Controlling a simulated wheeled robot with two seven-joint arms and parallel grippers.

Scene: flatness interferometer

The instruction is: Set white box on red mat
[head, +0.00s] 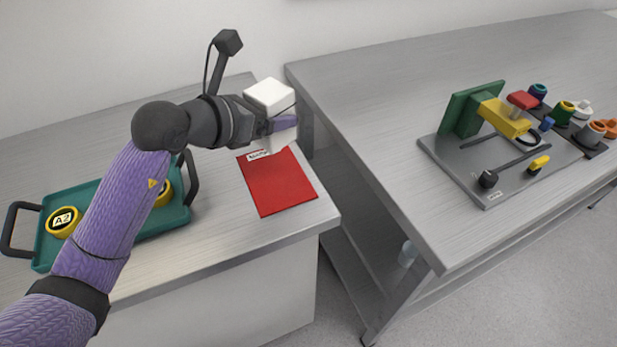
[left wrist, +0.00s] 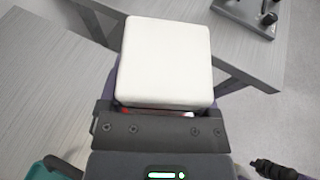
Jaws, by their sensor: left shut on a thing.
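The white box (head: 268,95) is held by my left gripper (head: 268,122), whose jaws are shut on it. In the head view the box shows over the far end of the red mat (head: 280,186), apparently raised above it. In the left wrist view the white box (left wrist: 167,60) fills the space beyond the gripper (left wrist: 160,112) and hides what lies beneath it. The red mat lies flat near the right end of the left table, with a white label at its far edge partly covered by the gripper. My right gripper is not in view.
A teal tray (head: 47,248) with yellow round pieces (head: 62,222) stands left of the mat, partly behind my left arm. A gap separates the two tables. The right table (head: 370,110) carries a grey instrument plate (head: 470,180) with colored parts and several small pots.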

